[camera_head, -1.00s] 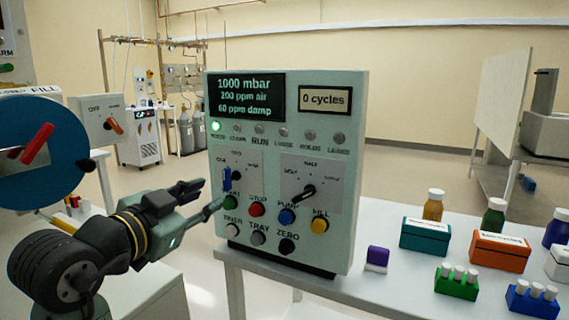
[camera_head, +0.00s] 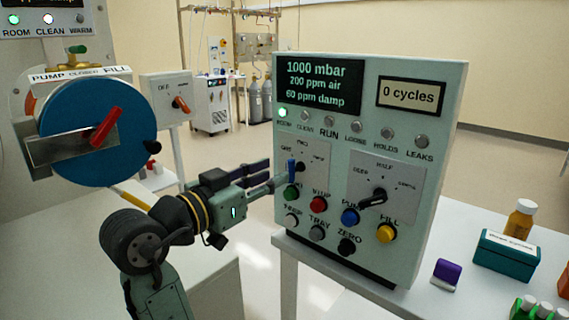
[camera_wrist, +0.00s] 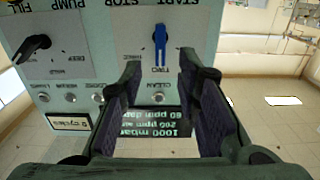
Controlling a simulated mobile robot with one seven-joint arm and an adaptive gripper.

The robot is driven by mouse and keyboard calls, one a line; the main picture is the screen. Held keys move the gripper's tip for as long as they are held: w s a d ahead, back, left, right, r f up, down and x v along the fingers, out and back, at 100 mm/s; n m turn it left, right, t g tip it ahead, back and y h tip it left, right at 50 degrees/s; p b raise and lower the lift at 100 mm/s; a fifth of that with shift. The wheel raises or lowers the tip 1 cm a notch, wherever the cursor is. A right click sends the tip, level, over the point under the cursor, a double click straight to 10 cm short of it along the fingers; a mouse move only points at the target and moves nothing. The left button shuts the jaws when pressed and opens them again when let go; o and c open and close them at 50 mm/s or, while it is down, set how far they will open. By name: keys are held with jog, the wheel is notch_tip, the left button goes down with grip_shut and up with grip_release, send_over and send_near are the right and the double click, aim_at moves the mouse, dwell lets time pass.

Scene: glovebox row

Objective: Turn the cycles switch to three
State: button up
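The cycles switch is a blue lever knob (camera_head: 291,170) at the left of the control panel (camera_head: 440,150). It also shows in the upside-down wrist view (camera_wrist: 160,45), where it stands in line with the label TWO. The panel display reads "0 cycles" (camera_head: 411,95). My gripper (camera_head: 277,174) is at the panel's left side, close to the knob. In the wrist view my gripper (camera_wrist: 160,80) is open and empty, with the knob ahead in line with the gap between the fingers. I cannot tell whether a finger touches it.
A black lever knob (camera_head: 373,199) is right of the blue one. Several push buttons, including a red one (camera_head: 319,203), sit just below. A purple-and-white block (camera_head: 446,274) and a teal box (camera_head: 505,255) stand on the white table. A blue wheel (camera_head: 97,130) is at the left.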

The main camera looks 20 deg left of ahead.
aim_at(287, 167)
jog(key=shift+p+x, duration=0.4)
jog(key=shift+x, duration=1.75)
jog(key=shift+c, duration=0.2)
grip_shut()
